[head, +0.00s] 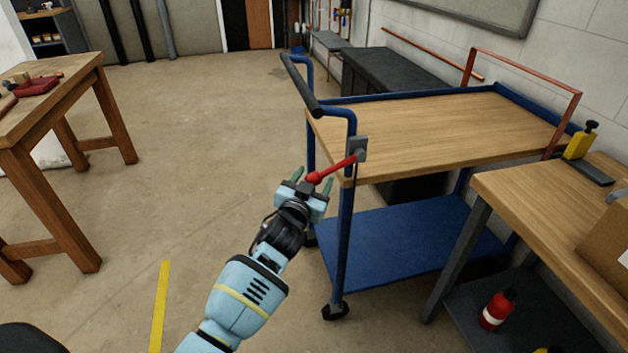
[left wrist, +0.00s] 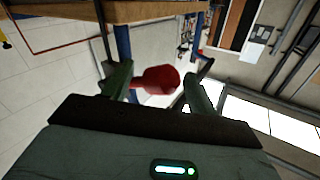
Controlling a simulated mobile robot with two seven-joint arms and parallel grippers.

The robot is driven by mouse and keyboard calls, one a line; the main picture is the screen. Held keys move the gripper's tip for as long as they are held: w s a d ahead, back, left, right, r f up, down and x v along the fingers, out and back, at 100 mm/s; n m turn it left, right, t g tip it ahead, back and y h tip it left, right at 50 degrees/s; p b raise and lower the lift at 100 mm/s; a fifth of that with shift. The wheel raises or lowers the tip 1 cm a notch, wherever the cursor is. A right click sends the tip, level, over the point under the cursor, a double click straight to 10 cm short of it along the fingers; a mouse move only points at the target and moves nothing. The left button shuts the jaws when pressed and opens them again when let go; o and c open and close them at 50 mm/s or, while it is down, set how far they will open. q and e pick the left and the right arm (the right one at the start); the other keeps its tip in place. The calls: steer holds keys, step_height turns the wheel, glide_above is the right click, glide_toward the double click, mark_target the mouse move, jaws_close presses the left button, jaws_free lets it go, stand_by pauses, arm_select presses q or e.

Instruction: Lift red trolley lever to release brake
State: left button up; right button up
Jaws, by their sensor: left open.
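The red trolley lever (head: 335,169) has a round red knob and slopes down to the left from a grey bracket (head: 359,148) at the trolley's near corner. The trolley (head: 430,130) has a blue frame, a wooden top and a blue lower shelf. My left gripper (head: 298,179) is open right at the lever's knob end. In the left wrist view, the red knob (left wrist: 160,79) sits between the two green fingers of the left gripper (left wrist: 158,92). I cannot tell whether either finger touches it. My right gripper is not in view.
A wooden workbench (head: 545,190) with a yellow bottle (head: 579,142) stands close at the right, a red bottle (head: 497,309) on its lower shelf. A wooden table (head: 50,110) stands at the left. The floor between is clear, with a yellow line (head: 160,305).

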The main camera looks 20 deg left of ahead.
arm_select(q)
steer(key=shift+w, duration=0.25)
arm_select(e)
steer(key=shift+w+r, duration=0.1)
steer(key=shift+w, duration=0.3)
arm_select(q)
steer(key=shift+c, duration=0.5)
